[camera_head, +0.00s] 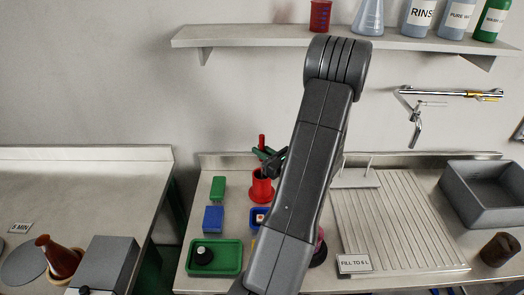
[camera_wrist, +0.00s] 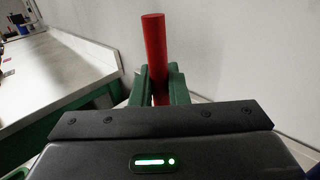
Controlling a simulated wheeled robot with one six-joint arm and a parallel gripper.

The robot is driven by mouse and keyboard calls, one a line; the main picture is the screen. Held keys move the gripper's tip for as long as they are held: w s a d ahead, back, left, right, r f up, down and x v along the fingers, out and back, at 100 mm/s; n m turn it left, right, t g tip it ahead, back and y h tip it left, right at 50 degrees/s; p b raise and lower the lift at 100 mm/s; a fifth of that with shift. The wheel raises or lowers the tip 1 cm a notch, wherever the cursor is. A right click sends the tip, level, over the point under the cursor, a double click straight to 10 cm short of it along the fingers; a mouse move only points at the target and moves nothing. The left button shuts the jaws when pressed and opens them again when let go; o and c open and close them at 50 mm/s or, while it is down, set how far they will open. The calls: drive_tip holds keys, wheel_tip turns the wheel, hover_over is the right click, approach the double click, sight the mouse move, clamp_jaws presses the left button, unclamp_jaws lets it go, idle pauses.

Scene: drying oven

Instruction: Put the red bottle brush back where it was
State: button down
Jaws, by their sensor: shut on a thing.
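The red bottle brush (camera_head: 262,141) shows as a red handle that stands upright. In the wrist view its red handle (camera_wrist: 154,48) rises between the two green fingers of my gripper (camera_wrist: 159,88). In the head view my gripper (camera_head: 266,154) is at the back of the counter, shut on the handle. Directly below it is a red cup-like holder (camera_head: 262,187) with a wide foot. The lower part of the brush is hidden, so I cannot tell whether it is inside the holder.
A green block (camera_head: 218,188), a blue block (camera_head: 213,218) and a green tray (camera_head: 190,266) holding a dark round item lie left of the holder. My arm hides part of the counter. A ribbed drainboard (camera_head: 400,225) and grey basin (camera_head: 485,193) are at right. A shelf (camera_head: 270,37) hangs above.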

drive_tip(key=shift+f, duration=0.25)
drive_tip(key=c, duration=1.4)
unclamp_jaws()
drive_tip(key=shift+r, duration=0.1)
drive_tip(key=shift+r, duration=0.15)
drive_tip(key=shift+s+d, duration=0.1)
drive_tip(key=shift+d, duration=0.05)
drive_tip(key=b+v, duration=0.3)
drive_tip(key=v, duration=0.8)
drive_tip(key=shift+s+d, duration=0.2)
drive_tip(key=shift+s, duration=0.05)
